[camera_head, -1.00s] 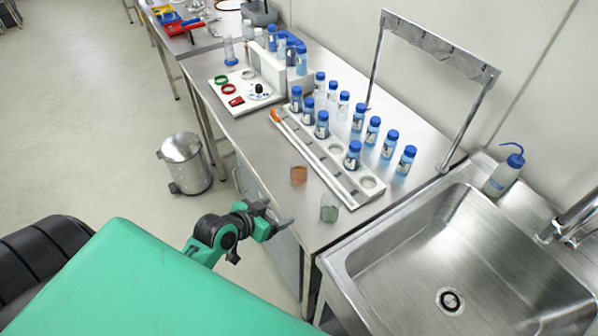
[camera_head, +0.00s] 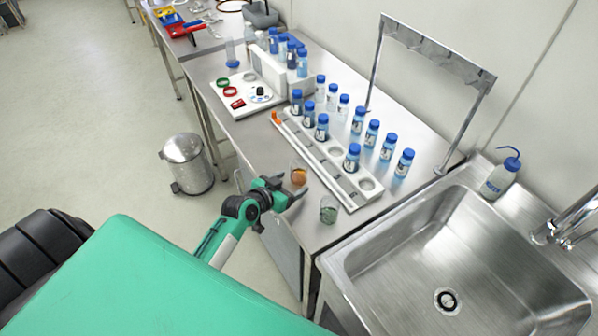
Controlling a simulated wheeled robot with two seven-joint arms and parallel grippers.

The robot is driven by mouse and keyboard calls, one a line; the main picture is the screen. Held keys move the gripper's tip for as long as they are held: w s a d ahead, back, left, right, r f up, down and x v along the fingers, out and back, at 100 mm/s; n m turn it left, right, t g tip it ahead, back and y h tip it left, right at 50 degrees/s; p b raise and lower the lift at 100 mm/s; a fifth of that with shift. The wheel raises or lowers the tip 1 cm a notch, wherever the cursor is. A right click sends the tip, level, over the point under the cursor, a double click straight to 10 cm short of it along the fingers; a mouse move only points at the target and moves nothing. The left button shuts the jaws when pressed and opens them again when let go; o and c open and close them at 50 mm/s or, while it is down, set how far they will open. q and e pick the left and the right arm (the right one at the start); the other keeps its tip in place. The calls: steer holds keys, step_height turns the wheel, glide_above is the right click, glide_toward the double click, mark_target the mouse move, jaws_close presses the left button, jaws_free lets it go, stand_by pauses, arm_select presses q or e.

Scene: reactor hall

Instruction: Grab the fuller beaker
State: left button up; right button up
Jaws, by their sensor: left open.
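Two small glass beakers stand near the front edge of the steel bench. One beaker holds orange liquid (camera_head: 299,177). The other, closer to the sink, holds green liquid (camera_head: 329,213). Both have clear glass above the liquid; at this size I cannot tell for sure which is fuller. My left gripper (camera_head: 290,187) is open at the bench's front edge, just in front of the orange beaker and to the left of the green one. Its fingers do not appear to be around either beaker. My right gripper is out of view.
A white rack (camera_head: 320,163) with blue-capped bottles lies behind the beakers, with more bottles behind it. The sink (camera_head: 440,225) is at the right, with a wash bottle (camera_head: 502,175) at its back edge. A metal bin (camera_head: 187,163) stands on the floor at left.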

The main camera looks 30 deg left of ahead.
mark_target(293, 178)
arm_select(q)
steer(key=shift+w+p, duration=0.3)
steer(key=shift+w, duration=0.15)
steer(key=x, duration=0.1)
steer(key=p+x, duration=0.1)
steer(key=x, duration=0.2)
steer(key=shift+w+a+r+p, duration=0.1)
steer(key=shift+a+p, duration=0.2)
steer(key=shift+w+d, duration=0.1)
steer(key=shift+w, duration=0.15)
steer(key=c, duration=1.1)
